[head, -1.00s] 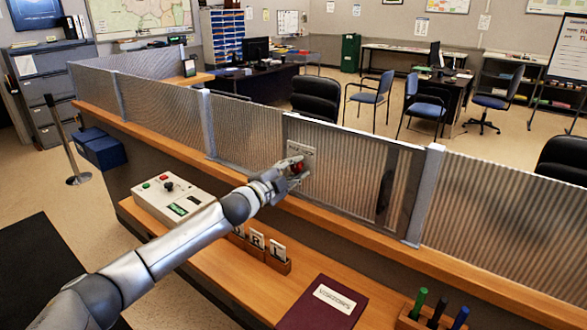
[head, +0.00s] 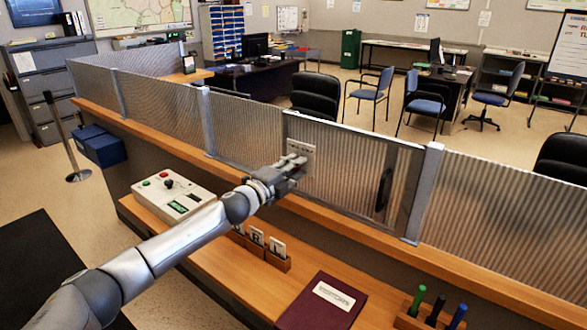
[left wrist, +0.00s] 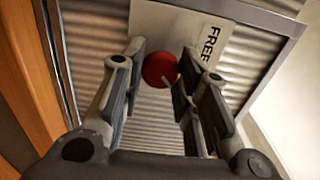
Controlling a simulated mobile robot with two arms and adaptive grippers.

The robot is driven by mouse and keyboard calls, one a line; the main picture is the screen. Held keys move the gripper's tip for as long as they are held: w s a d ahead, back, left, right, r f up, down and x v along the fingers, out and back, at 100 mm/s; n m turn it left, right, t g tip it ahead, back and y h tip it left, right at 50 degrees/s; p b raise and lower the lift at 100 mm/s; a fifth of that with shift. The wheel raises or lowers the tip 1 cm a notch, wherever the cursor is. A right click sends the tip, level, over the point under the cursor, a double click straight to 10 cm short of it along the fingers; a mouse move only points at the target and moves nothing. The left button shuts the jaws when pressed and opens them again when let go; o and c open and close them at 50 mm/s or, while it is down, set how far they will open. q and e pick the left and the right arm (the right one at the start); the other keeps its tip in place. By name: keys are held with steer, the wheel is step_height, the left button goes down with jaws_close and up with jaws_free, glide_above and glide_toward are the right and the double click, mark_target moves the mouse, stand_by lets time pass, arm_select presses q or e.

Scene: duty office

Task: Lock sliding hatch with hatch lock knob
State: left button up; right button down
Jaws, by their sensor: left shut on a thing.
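The sliding hatch (head: 342,185) is a ribbed translucent panel in a grey frame, with a dark upright handle (head: 384,190) near its right side. The pale lock plate (head: 301,148) sits at its upper left. My left gripper (head: 296,163) reaches the plate from the left and hides the knob in the head view. In the left wrist view the round red hatch lock knob (left wrist: 160,68) with a small pale mark sits between the fingers of my left gripper, which is shut on it. The plate (left wrist: 168,22) reads "FREE" there. My right gripper is not in view.
Below the hatch runs a wooden counter (head: 225,265). It bears a control box (head: 172,197), card holders (head: 262,248), a maroon visitors book (head: 322,303) and a pen block (head: 428,318). A post (head: 424,190) stands right of the hatch.

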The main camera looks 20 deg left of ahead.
arm_select(q)
steer(key=shift+f, duration=0.1)
steer(key=o, duration=1)
steer(key=v, duration=1.2)
